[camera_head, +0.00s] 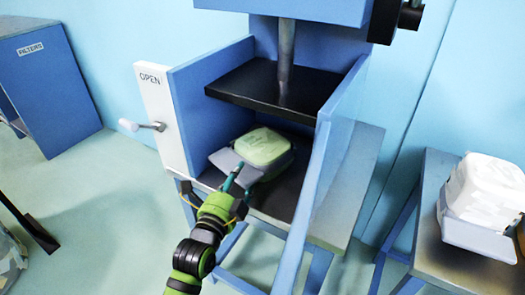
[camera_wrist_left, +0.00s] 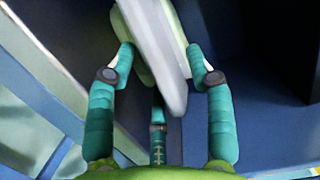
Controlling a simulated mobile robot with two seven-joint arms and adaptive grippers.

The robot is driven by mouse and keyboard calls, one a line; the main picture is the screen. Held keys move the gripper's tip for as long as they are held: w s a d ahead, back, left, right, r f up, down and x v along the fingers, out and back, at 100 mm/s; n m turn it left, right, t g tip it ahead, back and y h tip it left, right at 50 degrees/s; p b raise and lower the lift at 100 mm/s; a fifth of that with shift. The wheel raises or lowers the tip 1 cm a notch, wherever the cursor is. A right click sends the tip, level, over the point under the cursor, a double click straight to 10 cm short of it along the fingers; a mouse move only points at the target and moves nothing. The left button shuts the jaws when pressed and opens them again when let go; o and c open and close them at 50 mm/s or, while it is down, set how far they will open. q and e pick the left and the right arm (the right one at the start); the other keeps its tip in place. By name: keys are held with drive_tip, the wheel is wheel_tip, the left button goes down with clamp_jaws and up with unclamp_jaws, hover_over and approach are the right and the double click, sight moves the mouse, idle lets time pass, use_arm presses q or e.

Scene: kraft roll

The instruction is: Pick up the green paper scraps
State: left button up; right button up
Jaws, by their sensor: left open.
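A pale green rounded block, which looks like the green paper scraps (camera_head: 263,146), sits on a grey-lilac tray (camera_head: 224,160) on the black floor of a blue press. My left gripper (camera_head: 238,174) reaches in from the front at the tray's near left edge. In the left wrist view, its open teal fingers (camera_wrist_left: 162,58) stand on either side of the tray's pale rim (camera_wrist_left: 158,50). I cannot tell whether a finger touches it. A little green (camera_wrist_left: 143,66) shows behind the rim. My right gripper is not in view.
The press's black plate (camera_head: 262,92) hangs above the block, between blue side walls. A white panel marked OPEN (camera_head: 158,105) with a lever (camera_head: 140,125) stands left. A white block (camera_head: 487,187) rests on a tray on the right table.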

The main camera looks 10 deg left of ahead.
use_arm(q)
drive_tip(key=shift+w+d, duration=0.1)
drive_tip(key=shift+w, duration=0.25)
clamp_jaws()
drive_tip(key=shift+r, duration=0.15)
